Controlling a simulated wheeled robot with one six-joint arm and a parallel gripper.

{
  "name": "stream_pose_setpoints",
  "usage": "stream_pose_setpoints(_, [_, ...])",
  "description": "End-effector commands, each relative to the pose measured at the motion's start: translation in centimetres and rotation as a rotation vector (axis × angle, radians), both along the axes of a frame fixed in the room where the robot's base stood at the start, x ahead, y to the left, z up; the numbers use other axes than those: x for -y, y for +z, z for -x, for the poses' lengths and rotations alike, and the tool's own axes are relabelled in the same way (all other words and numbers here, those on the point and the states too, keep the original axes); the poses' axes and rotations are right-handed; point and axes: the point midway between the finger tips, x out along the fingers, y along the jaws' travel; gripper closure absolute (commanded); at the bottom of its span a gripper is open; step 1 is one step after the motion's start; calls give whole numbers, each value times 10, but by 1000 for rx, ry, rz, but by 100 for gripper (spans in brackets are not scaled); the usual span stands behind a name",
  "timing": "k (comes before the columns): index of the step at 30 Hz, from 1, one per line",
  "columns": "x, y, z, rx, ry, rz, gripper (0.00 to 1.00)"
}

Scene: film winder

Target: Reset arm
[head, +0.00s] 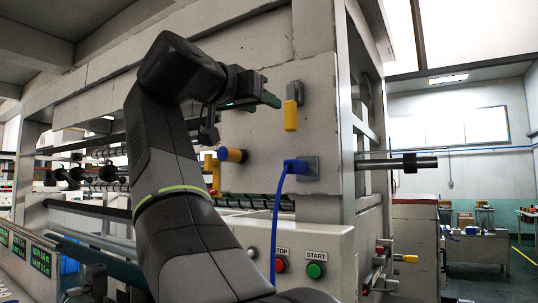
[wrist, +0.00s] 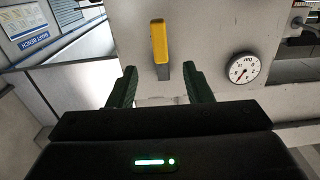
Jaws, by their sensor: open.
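My arm (head: 175,190) rises from the bottom of the head view and bends over to the right at the top. My gripper (head: 270,92) points right at the machine's pale front panel, near a yellow handle (head: 290,115) on a grey plate. In the wrist view my gripper (wrist: 160,85) has its two dark green fingers apart with nothing between them. The yellow handle (wrist: 159,42) stands upright just beyond the fingertips, between them in the picture. I see no contact with it.
A red stop button (head: 280,264) and green start button (head: 315,270) sit low on the panel. A round gauge (wrist: 243,69) is right of the handle.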

Motion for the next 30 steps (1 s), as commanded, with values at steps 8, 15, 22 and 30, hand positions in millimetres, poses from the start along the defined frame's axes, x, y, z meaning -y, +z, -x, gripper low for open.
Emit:
stream_pose_setpoints(8, [2,0,-3,-1,-1,0,55])
stream_pose_setpoints(15, [15,1,-21,-1,-5,1,55])
stream_pose_setpoints(22, [34,1,-48,-1,-4,2,55])
stream_pose_setpoints(30, [58,2,-84,-2,-5,1,55])
